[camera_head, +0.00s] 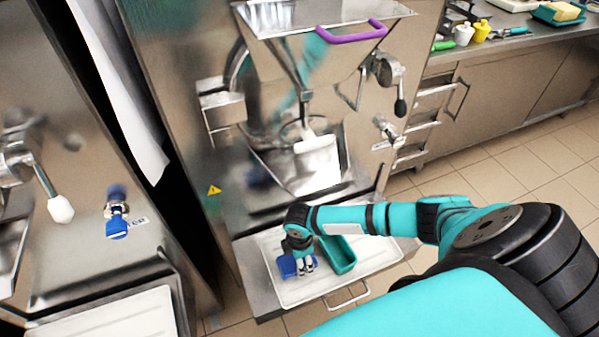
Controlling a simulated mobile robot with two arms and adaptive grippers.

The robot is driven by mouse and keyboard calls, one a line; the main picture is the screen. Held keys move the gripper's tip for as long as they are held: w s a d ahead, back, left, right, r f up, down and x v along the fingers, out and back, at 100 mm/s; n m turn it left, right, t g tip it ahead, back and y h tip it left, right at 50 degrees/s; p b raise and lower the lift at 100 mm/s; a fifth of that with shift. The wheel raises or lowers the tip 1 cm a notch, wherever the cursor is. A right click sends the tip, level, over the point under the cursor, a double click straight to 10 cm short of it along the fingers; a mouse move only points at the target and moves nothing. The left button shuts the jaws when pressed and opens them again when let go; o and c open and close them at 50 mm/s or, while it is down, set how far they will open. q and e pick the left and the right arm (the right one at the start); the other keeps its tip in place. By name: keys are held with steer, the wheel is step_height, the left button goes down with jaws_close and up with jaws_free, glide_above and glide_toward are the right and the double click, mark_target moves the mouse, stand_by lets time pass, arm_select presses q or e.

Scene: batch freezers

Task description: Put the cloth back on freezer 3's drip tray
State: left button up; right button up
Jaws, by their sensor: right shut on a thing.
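My right gripper (305,267) points down over the white drip tray (376,256) of the middle freezer (225,150). It is shut on the blue cloth (287,267), which is bunched at the tray's left side. The gripper hides part of the cloth, and I cannot tell whether the cloth rests fully on the tray. No number shows on this freezer. My left gripper is not in view.
A teal open container (338,254) stands on the tray just right of my gripper. Another freezer with a white tray (110,318) is at the left. A purple-handled hopper (350,33) is above. A counter (500,60) with small items stands at the back right.

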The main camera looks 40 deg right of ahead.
step_height(320, 180, down, 2)
steer(key=shift+f, duration=0.2)
steer(key=o, duration=1)
steer(key=shift+o, duration=0.2)
step_height(320, 180, up, 12)
steer(key=shift+a+r+p, duration=0.1)
steer(key=shift+p, duration=0.25)
